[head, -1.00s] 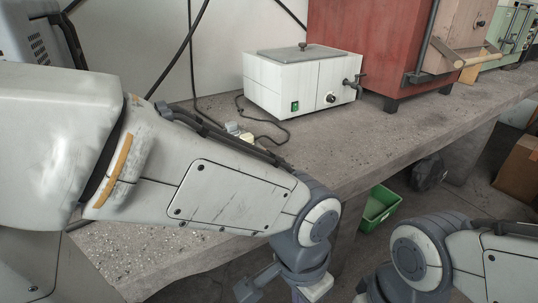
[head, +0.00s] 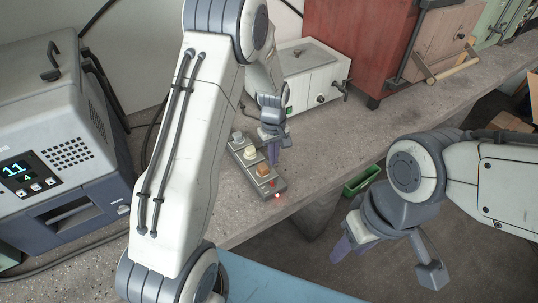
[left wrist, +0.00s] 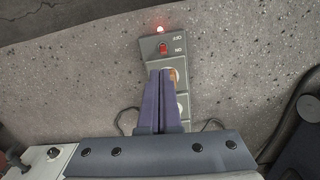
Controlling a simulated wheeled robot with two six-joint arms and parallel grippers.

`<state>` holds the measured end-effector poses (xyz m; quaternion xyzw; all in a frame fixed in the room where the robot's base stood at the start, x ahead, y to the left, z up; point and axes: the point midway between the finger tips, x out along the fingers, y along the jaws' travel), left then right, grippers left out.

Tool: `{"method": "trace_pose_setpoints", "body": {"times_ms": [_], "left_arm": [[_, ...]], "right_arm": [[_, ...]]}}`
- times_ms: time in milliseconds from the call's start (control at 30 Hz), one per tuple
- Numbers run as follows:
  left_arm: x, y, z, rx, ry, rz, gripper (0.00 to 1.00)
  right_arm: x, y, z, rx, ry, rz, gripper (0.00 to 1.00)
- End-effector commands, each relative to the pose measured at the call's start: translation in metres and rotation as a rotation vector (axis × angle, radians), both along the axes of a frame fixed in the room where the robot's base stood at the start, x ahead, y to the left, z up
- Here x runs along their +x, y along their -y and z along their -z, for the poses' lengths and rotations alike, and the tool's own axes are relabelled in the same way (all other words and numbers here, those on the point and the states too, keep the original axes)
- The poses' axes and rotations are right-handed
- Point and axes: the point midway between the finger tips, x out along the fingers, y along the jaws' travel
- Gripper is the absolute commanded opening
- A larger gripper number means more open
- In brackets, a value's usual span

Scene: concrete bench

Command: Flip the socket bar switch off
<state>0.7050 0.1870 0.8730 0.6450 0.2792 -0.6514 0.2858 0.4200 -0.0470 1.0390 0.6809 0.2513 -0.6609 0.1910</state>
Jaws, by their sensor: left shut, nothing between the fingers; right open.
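The grey socket bar (head: 277,187) lies on the bench. Its red switch (head: 272,183) is at the near end, beside a glowing red lamp (head: 278,196). In the left wrist view the red switch (left wrist: 163,48) sits beside the marks OFF and ON, OFF nearer the lit lamp (left wrist: 160,29). Which way the switch is tilted is too small to tell. My left gripper (head: 274,162) is shut and empty, pointing down over the bar close to the switch; its fingers (left wrist: 160,74) hide part of the bar. My right gripper (head: 342,250) is open, away from the bench.
Orange, cream (head: 250,153) and grey (head: 237,137) plugs sit in the bar. A white box (head: 300,75) stands behind, a grey unit with a display (head: 60,150) at left. The bench front edge is close to the bar; a green bin (head: 362,182) is below.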

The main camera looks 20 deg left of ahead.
Motion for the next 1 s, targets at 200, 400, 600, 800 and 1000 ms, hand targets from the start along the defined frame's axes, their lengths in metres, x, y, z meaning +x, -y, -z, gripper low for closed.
{"method": "trace_pose_setpoints", "body": {"times_ms": [200, 400, 600, 800, 1000], "left_arm": [[0.008, -0.019, -0.002, 0.003, -0.004, -0.086, 0.0], [0.008, -0.019, -0.001, 0.003, -0.004, -0.089, 0.0], [0.008, -0.019, 0.003, 0.003, -0.005, -0.087, 0.0], [0.006, -0.019, 0.03, 0.003, -0.01, -0.087, 0.0], [0.006, -0.018, 0.067, 0.002, -0.009, -0.086, 0.0]], "right_arm": [[0.0, 0.0, -0.021, -0.001, -0.001, 0.0, 0.45], [0.0, 0.0, -0.019, -0.001, -0.001, 0.0, 0.45], [0.0, 0.0, -0.02, -0.001, -0.001, 0.0, 0.45], [0.0, 0.0, -0.025, 0.0, 0.0, 0.0, 0.45], [0.0, 0.0, -0.031, 0.0, 0.0, 0.0, 0.45]]}}
